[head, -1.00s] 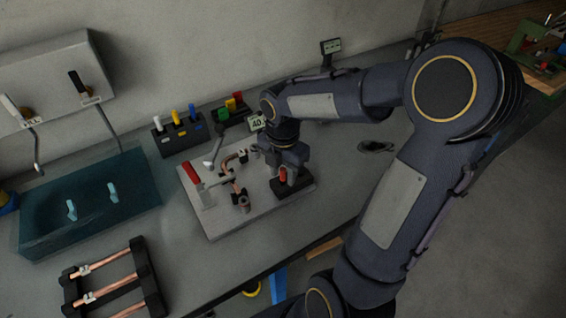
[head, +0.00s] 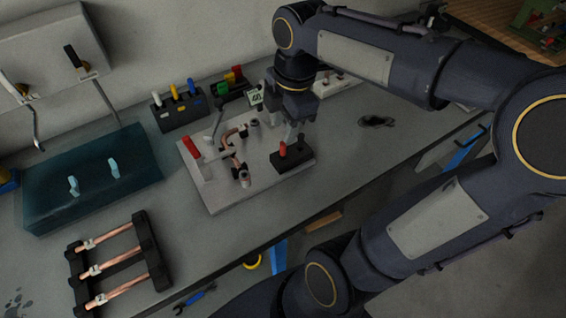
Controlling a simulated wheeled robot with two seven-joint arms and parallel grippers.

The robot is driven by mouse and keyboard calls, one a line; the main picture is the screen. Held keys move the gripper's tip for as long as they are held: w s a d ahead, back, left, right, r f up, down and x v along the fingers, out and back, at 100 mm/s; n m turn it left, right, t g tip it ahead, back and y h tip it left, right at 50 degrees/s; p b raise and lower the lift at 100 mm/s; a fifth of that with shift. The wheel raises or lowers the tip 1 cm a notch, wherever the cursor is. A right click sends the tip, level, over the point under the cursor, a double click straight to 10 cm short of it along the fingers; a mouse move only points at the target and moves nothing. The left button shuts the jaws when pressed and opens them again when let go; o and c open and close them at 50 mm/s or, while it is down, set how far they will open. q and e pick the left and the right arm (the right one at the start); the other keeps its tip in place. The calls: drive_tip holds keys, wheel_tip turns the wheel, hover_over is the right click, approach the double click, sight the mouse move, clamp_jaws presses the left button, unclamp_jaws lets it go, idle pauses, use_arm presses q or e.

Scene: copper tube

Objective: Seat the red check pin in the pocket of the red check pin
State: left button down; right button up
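A red check pin (head: 282,150) stands upright in a small black block (head: 291,162) at the right end of the grey fixture plate. How deep it sits, and the pocket around its foot, cannot be made out. My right gripper (head: 295,134) points down just behind and above the block, to the right of the pin and apart from it. It seems to hold nothing; the gap between its fingers is too small to read. My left gripper is not in view.
The plate (head: 224,201) carries bent copper tubing (head: 236,160) and a red-handled clamp (head: 191,147). Behind it are racks with coloured handles (head: 181,115). A teal tank (head: 48,213) and a copper tube rack (head: 158,267) lie left.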

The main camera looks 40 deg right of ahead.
drive_tip(key=s+a+f+m+t+y, duration=0.3)
drive_tip(key=s+a+m, duration=0.5)
drive_tip(key=m, duration=0.9)
wheel_tip(320, 180, down, 2)
drive_tip(key=shift+s+m+t, duration=0.4)
drive_tip(key=shift+s+t, duration=0.2)
drive_tip(key=shift+s, duration=0.3)
drive_tip(key=shift+d, duration=0.1)
